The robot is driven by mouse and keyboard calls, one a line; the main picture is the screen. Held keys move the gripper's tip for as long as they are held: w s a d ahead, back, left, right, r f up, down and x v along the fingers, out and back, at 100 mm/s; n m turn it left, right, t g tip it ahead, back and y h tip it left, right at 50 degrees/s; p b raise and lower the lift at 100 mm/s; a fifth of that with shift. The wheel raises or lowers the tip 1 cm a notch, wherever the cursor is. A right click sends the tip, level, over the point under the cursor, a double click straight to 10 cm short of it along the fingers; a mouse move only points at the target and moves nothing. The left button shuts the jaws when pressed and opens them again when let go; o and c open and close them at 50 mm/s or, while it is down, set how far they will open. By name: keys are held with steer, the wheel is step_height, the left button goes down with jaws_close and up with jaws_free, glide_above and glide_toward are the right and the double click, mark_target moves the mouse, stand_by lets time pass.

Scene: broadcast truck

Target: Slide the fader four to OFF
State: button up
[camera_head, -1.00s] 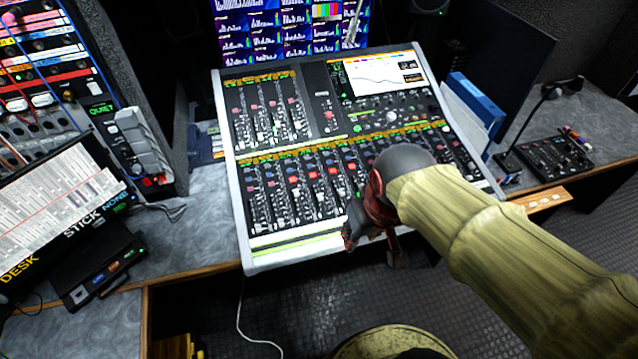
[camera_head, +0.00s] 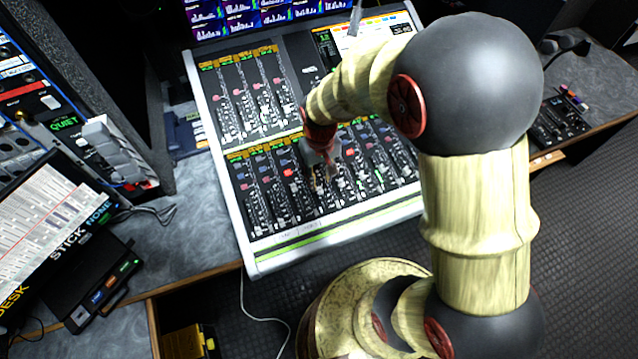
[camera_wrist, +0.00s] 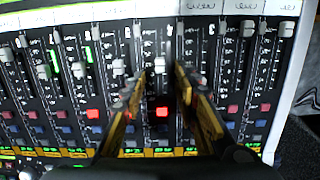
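The mixing console (camera_head: 215,125) fills the middle of the head view, with a lower bank of faders. My gripper (camera_head: 325,185) hangs over that bank. In the wrist view, my gripper (camera_wrist: 160,70) is open, one finger on each side of a pale fader cap (camera_wrist: 160,65). Contact with the cap cannot be told. This fader seems the fourth from the console's right-hand edge in that view, with a lit red button (camera_wrist: 162,112) below it. Channel numbers are not legible. The right finger hides part of the neighbouring strip.
Neighbouring fader caps (camera_wrist: 119,67) stand close on both sides. A desk screen (camera_head: 50,210) and a black box (camera_head: 95,285) are at the left. A small black panel (camera_head: 562,120) is at the right. Bare desk (camera_head: 200,215) lies left of the console.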

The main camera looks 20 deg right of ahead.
mark_target(320, 189)
steer(key=shift+f+b, duration=0.6)
steer(key=shift+f, duration=2)
steer(key=c, duration=0.3)
steer(key=c, duration=0.4)
steer(key=shift+s, duration=0.1)
jaws_close()
